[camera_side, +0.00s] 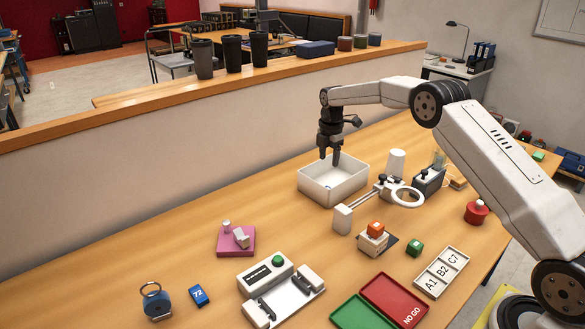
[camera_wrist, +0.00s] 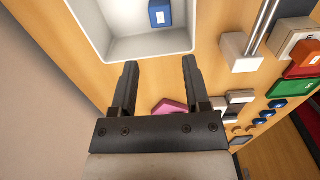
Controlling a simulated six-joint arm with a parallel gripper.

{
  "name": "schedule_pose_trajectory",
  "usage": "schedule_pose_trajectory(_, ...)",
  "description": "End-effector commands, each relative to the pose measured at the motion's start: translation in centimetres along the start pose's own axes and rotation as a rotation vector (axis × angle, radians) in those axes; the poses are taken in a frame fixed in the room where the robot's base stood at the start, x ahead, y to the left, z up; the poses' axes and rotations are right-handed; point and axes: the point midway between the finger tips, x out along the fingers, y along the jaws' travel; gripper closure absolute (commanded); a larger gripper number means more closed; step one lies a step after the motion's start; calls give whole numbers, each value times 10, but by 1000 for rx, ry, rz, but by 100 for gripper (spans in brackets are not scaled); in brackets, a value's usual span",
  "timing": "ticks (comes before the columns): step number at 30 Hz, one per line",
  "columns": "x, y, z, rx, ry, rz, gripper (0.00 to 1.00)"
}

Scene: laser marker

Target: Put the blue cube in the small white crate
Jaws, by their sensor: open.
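The small white crate (camera_side: 318,194) stands on the wooden table near the low wall. In the wrist view its white wall (camera_wrist: 120,50) shows at the top. A blue cube (camera_wrist: 160,13) with a white label lies inside the crate on its floor.
A white ring on a rod (camera_side: 403,194) and a white cup (camera_side: 396,163) stand right of the crate. A blue block marked 72 (camera_side: 199,295) lies front left.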

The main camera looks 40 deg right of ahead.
Motion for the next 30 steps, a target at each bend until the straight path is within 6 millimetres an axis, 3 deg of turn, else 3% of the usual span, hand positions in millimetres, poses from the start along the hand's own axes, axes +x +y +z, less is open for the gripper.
schedule_pose_trajectory(20, -2, -1, -3, 17, -1, 3, 40)
schedule_pose_trajectory(30, -16, -23, -30, 225, -3, 33, 40)
